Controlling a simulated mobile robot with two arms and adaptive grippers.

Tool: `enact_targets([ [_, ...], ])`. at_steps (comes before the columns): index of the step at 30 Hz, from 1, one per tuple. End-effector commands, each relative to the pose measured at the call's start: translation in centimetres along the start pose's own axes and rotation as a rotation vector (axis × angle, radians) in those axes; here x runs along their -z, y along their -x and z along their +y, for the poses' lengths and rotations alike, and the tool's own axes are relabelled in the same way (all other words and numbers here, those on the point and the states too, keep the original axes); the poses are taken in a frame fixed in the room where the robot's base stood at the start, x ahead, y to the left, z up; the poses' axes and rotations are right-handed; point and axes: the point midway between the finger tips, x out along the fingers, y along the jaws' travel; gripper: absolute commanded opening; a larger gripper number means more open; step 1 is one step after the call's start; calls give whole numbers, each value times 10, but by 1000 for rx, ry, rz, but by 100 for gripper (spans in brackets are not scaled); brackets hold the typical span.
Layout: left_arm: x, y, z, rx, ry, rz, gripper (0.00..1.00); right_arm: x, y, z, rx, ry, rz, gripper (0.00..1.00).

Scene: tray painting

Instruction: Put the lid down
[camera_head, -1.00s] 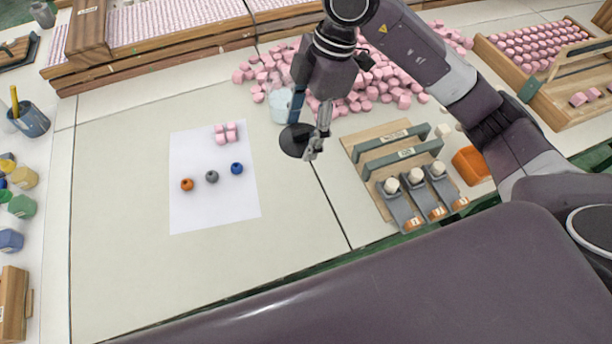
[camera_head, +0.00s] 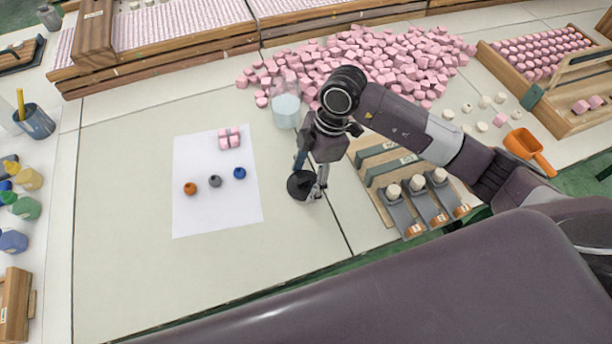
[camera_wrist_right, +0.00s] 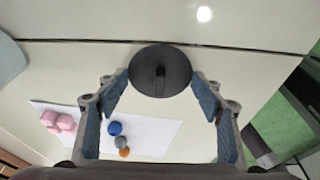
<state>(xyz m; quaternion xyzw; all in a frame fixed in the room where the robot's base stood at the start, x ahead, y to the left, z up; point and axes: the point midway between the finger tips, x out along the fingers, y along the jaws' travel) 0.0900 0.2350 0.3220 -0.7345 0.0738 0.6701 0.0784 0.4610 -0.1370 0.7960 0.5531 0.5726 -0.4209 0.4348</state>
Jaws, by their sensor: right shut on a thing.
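The lid, a dark round disc (camera_head: 301,185) with a raised grip across its middle, is in my right gripper (camera_head: 312,188), over the pale table just right of the white paper. In the right wrist view the lid (camera_wrist_right: 160,70) sits between the two blue-padded fingers of the right gripper (camera_wrist_right: 160,92), which is shut on it. I cannot tell whether the lid touches the table. A clear jar with pale blue contents (camera_head: 286,112) stands open, farther back on the table. My left gripper is not in view.
The white paper (camera_head: 215,215) holds an orange, a grey and a blue ball and a pink block group (camera_head: 229,138). Pink cubes (camera_head: 385,60) are piled behind. A wooden rack (camera_head: 380,205) and orange scoop (camera_head: 528,148) are at right. Table front of the paper is clear.

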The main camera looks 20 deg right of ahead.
Motion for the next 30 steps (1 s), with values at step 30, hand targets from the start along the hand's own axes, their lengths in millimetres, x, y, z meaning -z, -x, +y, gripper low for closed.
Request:
enact_targets([
  [30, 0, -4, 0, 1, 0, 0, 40, 0, 34, 2, -7, 3, 0, 79],
])
